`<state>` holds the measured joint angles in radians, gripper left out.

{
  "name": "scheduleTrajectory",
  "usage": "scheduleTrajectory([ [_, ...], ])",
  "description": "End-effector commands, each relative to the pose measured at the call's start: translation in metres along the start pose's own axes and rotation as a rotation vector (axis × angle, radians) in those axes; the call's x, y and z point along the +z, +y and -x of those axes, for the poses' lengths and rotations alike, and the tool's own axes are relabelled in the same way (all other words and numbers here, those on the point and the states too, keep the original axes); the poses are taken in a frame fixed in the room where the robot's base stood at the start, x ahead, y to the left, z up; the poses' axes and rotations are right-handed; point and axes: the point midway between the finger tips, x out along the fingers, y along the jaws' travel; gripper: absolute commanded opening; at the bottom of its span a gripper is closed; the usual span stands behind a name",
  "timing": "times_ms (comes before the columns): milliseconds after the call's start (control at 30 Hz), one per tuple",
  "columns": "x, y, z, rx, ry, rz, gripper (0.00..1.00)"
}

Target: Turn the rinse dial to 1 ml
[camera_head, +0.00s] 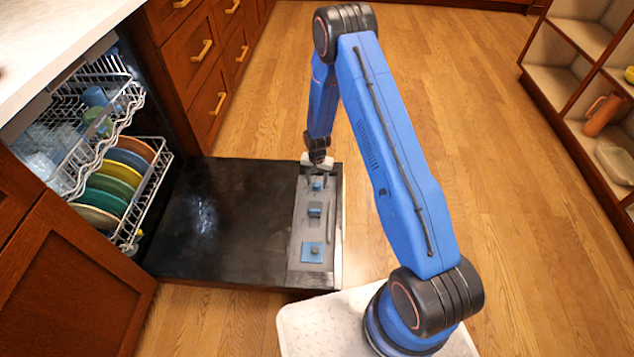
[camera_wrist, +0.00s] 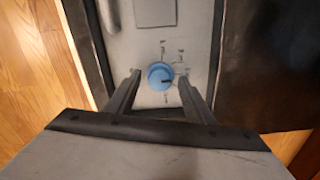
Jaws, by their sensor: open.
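The rinse dial is a round blue knob (camera_wrist: 161,76) on a grey panel (camera_wrist: 190,20), with small marks around it too blurred to read. A dark pointer line on the knob points to the right in the wrist view. My gripper (camera_wrist: 158,88) is open, with one finger on each side of the knob and gaps between. In the head view my gripper (camera_head: 317,178) is over the far end of the panel, and the blue dial (camera_head: 317,185) shows beneath it. I cannot tell whether the fingers touch the panel.
The dishwasher door (camera_head: 215,230) lies open and flat. Its panel also carries a blue part (camera_head: 315,210) and a blue square (camera_head: 312,253). Racks with plates (camera_head: 120,175) stand at left.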

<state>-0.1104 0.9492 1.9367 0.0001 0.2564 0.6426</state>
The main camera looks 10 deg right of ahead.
Motion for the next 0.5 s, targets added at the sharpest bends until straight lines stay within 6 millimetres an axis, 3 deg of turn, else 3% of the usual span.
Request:
scheduleTrajectory([
  [300, -0.0003, -0.0002, -0.0020, -0.001, 0.001, 0.000, 0.48],
  [500, -0.0003, -0.0002, -0.0019, -0.001, 0.001, 0.000, 0.07],
])
